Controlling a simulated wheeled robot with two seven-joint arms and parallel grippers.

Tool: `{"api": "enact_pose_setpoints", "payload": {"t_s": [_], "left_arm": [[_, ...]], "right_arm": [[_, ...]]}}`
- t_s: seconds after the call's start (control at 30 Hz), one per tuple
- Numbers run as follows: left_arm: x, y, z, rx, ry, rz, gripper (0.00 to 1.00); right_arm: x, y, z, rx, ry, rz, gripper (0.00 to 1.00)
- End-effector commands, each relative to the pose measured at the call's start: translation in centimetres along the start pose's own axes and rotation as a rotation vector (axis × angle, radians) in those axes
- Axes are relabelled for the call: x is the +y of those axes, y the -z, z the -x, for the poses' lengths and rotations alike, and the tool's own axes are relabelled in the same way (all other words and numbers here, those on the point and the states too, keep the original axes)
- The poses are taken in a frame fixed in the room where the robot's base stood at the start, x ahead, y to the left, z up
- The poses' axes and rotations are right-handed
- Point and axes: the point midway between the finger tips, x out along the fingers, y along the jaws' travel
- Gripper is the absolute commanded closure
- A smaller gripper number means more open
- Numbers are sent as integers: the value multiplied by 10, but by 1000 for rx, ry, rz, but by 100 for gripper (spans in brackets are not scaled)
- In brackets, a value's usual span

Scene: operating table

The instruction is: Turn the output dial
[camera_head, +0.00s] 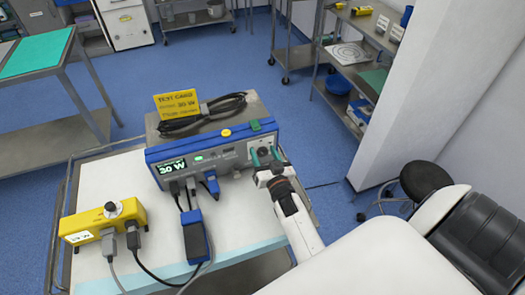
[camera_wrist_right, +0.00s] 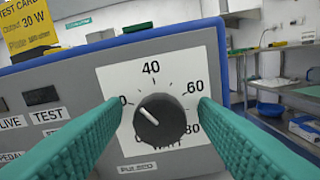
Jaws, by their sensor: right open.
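The output dial is a black round knob (camera_wrist_right: 160,120) on a white scale plate marked 40, 60 and 80 in the right wrist view. Its white pointer line points to the upper left. The dial sits at the right end of the front of the blue-framed generator (camera_head: 205,150), whose green display (camera_head: 172,167) reads 30 W. My right gripper (camera_head: 266,158) is open at the dial. Its teal fingers (camera_wrist_right: 160,125) stand on either side of the knob, with visible gaps, and hide parts of the scale. My left gripper is not in view.
A yellow test card (camera_head: 177,104) reading 30 W and a coiled black cable (camera_head: 205,113) lie on top of the generator. A yellow box (camera_head: 103,222) with a knob stands on the cart's left. Cables and a blue pedal (camera_head: 196,237) lie in front of the generator.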

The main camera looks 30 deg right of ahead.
Motion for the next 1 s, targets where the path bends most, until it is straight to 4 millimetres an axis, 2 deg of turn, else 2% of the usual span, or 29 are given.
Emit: {"api": "enact_pose_setpoints", "payload": {"t_s": [0.07, 0.2, 0.33, 0.37, 0.53, 0.8, 1.0], "left_arm": [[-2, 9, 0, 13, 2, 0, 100], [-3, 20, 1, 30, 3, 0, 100], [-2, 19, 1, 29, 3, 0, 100], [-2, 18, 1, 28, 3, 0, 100], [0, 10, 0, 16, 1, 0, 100], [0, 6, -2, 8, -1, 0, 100], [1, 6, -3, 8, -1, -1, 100]], "right_arm": [[0, 0, 0, 0, 0, 0, 46], [0, 0, 0, -1, 0, 0, 67], [0, 0, 0, -1, 0, 1, 89], [0, 0, 0, -1, 0, 1, 91], [0, 0, 0, 0, 0, 42, 91], [1, 0, 0, 0, 1, 327, 91], [1, 0, -1, 0, 1, 412, 91]]}}
